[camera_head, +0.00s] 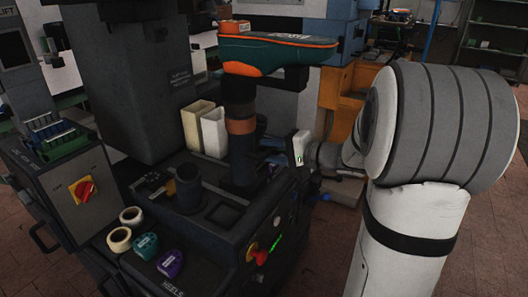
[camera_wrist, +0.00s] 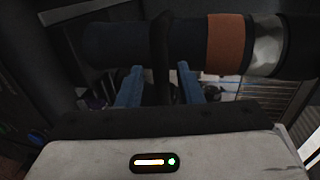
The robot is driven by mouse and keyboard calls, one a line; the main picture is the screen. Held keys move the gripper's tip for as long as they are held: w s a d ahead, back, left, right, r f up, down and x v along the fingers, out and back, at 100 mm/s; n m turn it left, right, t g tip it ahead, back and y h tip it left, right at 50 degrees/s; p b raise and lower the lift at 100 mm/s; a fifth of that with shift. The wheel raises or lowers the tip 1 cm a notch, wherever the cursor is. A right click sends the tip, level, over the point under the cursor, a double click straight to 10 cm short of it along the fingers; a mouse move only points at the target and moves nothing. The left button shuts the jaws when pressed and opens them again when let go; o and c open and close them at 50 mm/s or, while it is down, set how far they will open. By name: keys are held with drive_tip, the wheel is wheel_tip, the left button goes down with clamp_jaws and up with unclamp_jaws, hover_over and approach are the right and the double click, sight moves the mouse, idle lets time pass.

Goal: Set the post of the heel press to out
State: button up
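My gripper (camera_head: 272,148) is at the right side of the post, partly hidden in the head view. In the wrist view its two blue fingers (camera_wrist: 160,73) are apart and point at the post. A dark narrow bar (camera_wrist: 162,50) shows between them; I cannot tell whether they touch it.
Two cream bins (camera_head: 204,130) stand behind left of the post. A dark cup (camera_head: 188,188), tape rolls (camera_head: 125,228) and coloured pieces (camera_head: 158,254) sit on the press top. A red knob (camera_head: 258,256) is on its front; a red switch (camera_head: 84,190) is left.

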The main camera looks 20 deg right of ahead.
drive_tip(key=p+v, duration=0.1)
drive_tip(key=v, duration=0.6)
drive_tip(key=shift+s+d, duration=0.3)
